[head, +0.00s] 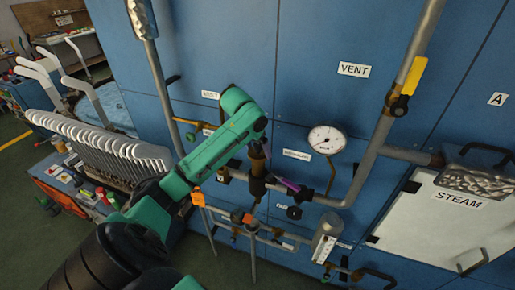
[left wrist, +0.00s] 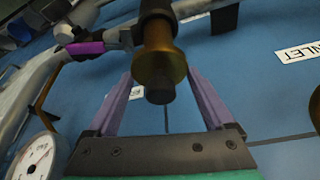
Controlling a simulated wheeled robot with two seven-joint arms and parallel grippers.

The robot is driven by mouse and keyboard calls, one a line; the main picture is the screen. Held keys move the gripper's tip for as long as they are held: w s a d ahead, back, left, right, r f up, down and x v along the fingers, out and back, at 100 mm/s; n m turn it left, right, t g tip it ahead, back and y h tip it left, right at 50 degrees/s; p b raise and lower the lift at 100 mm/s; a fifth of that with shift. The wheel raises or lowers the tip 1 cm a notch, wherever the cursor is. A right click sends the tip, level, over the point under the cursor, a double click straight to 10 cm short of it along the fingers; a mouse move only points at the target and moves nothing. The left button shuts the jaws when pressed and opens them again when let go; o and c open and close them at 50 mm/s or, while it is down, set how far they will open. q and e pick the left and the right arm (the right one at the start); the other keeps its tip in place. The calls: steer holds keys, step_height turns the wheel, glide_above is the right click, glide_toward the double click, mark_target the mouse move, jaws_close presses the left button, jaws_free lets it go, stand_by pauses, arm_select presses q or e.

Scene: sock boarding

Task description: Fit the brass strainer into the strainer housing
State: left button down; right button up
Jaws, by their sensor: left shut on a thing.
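The brass strainer (left wrist: 160,65) shows in the left wrist view as a brass collar with a dark round end facing the camera. My right gripper is not in view.
A purple valve lever (head: 289,185) sticks out just right of the housing. A round gauge (head: 327,139) is up and right of it. A slanting grey pipe (head: 385,120) with a yellow lever (head: 413,75) runs further right.

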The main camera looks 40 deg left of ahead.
mark_target(257, 164)
arm_select(q)
steer(key=shift+f+b, duration=1.45)
steer(key=shift+f, duration=2.15)
jaws_free()
steer(key=shift+s, duration=0.1)
steer(key=shift+s+d+f, duration=0.1)
steer(key=shift+f, duration=0.1)
steer(key=shift+r, duration=0.1)
steer(key=shift+s+r, duration=0.1)
steer(key=shift+r, duration=0.3)
steer(key=b+v, duration=0.2)
steer(key=v, duration=1.2)
